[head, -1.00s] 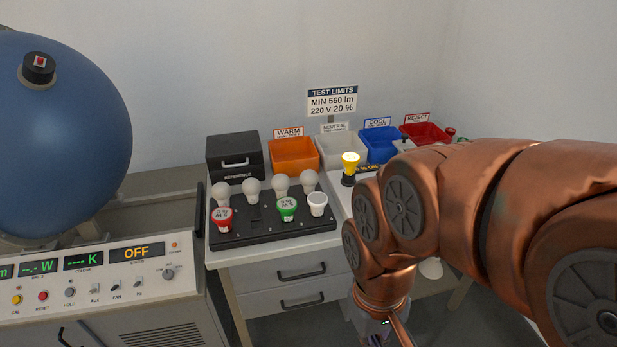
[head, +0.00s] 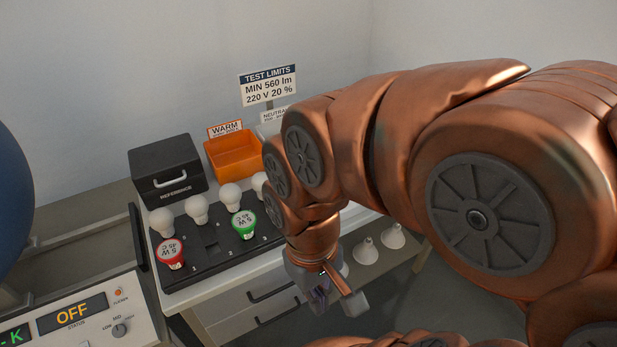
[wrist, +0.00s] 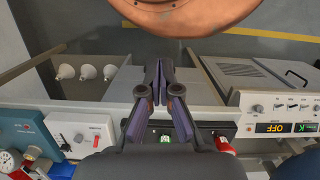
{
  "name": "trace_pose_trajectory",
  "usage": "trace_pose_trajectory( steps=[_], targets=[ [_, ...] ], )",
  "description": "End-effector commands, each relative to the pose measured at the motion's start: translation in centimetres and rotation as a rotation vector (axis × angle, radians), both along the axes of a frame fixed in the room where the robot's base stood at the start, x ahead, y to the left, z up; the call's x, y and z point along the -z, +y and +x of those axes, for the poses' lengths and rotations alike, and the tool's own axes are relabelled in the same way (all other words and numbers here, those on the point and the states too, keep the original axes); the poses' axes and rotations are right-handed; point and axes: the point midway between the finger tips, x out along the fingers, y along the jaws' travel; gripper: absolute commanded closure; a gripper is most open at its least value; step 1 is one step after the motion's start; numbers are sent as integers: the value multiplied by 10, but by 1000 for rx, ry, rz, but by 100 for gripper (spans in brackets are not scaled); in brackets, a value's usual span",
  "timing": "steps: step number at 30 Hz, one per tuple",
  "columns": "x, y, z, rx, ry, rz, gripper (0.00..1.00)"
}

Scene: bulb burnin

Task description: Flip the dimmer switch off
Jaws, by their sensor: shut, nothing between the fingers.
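My gripper (head: 322,298) hangs in front of the bench, by its right front edge, with the fingers pointing down. In the wrist view my gripper (wrist: 159,72) is shut and empty, its dark fingertips together. A pale box (wrist: 83,136) with a small dark control and a red part shows at left in the wrist view. I cannot tell whether that control is the dimmer switch, or which way it is set. My gripper is apart from the box. In the head view my arm hides that side of the bench.
A black tray (head: 180,277) holds several bulbs. A black reference box (head: 167,172) and an orange bin (head: 229,160) stand behind it. The console (head: 98,322) with an OFF display is at left. White cones (head: 366,252) lie low beside my gripper.

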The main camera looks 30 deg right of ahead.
Motion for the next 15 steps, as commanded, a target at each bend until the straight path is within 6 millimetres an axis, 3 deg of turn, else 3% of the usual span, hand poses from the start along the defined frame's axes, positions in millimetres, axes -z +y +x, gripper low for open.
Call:
trace_pose_trajectory(
  steps=[8, 11, 15],
  targets=[
    [-2, -1, 7, -4, 2, 1, 100],
    [-8, -3, 24, -11, 1, 2, 100],
    [-18, -11, 61, -26, 3, 5, 100]
  ],
)
